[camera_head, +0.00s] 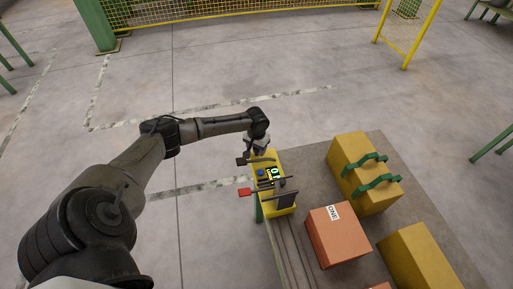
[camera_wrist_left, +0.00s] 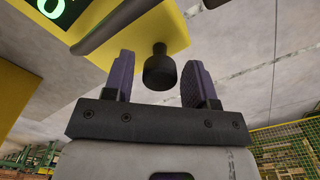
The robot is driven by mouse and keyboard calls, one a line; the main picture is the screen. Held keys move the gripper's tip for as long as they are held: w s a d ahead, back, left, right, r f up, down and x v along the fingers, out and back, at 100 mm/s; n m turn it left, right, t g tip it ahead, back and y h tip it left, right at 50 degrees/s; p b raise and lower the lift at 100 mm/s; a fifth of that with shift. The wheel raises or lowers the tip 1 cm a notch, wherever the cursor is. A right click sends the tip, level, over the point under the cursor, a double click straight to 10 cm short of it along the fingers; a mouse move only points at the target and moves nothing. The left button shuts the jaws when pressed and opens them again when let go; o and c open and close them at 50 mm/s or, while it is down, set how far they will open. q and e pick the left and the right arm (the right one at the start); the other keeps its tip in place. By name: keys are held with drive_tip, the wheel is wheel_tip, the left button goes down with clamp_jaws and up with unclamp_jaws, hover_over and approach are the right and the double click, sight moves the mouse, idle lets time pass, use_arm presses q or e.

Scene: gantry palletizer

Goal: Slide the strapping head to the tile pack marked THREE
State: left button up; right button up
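The yellow strapping head (camera_head: 284,203) sits at the far end of dark rails, left of the packs. It has a lit green display, a blue button and a red-ended lever; its yellow body also shows in the left wrist view (camera_wrist_left: 171,28). My left gripper (camera_head: 258,152) is at its far end. In the left wrist view its purple-padded fingers (camera_wrist_left: 158,82) are open, with a black knob (camera_wrist_left: 160,70) between them and gaps beside it. An orange tile pack (camera_head: 345,243) is labelled ONE. No pack marked THREE can be read. My right gripper is out of view.
A yellow block (camera_head: 346,158) with green handles stands right of the strapping head. Another yellow block (camera_head: 416,258) and a cut-off orange pack (camera_head: 381,286) are nearer. The rails (camera_head: 291,250) run toward the bottom edge and look clear. Floor on the left is open.

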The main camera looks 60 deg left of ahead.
use_arm(q)
clamp_jaws()
idle(0.3)
